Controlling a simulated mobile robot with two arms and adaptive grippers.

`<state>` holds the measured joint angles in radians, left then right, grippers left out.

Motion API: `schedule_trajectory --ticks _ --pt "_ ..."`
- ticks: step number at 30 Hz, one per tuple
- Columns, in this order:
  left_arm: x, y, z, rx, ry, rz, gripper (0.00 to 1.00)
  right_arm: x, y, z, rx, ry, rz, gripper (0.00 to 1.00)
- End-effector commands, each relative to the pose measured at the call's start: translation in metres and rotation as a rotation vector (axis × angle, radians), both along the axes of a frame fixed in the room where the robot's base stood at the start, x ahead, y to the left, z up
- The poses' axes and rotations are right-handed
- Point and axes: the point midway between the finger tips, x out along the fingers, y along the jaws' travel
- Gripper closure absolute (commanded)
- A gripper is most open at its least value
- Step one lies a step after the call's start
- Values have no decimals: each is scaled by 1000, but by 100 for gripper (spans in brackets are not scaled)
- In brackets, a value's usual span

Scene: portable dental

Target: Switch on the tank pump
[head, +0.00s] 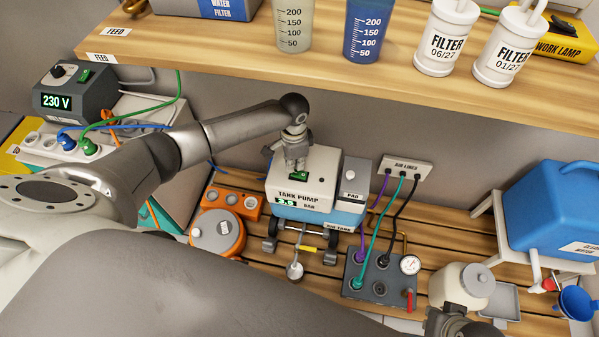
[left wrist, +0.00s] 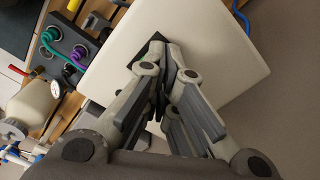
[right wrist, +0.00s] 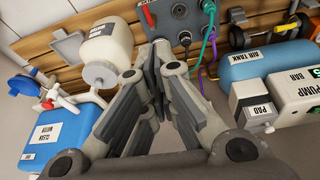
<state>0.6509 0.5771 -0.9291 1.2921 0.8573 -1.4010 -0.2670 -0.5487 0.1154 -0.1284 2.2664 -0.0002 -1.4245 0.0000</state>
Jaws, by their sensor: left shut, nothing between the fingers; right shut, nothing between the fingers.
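The tank pump (head: 318,197) is a white box with a green BAR readout, on a blue air tank (head: 345,218) on the lower slatted shelf. A green-faced switch (head: 299,176) is on its top. My left gripper (head: 297,166) points down, shut and empty, with its tips at the switch; I cannot tell whether they touch it. In the left wrist view the closed fingertips (left wrist: 160,50) meet the dark switch housing on the white pump top (left wrist: 230,60) and hide most of it. My right gripper (right wrist: 163,55) is shut and empty, seen in its wrist view.
A grey PAD box (head: 354,178) stands beside the pump. Hoses run from the AIR LINES plate (head: 405,172) to a grey manifold (head: 380,278) with a gauge. An upper shelf (head: 330,75) overhangs behind. A blue water container (head: 550,210) stands at right.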

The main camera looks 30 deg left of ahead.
Motion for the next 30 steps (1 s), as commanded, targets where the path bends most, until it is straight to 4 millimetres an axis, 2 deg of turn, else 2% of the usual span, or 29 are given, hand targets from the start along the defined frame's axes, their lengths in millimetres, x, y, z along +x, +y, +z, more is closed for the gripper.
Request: schedule_trajectory --ticks 14,30 --pt "0 0 -1 0 0 0 100 0 0 0 1 1 0 100" --pt "0 0 -6 0 0 0 100 -1 0 9 2 -5 0 100"
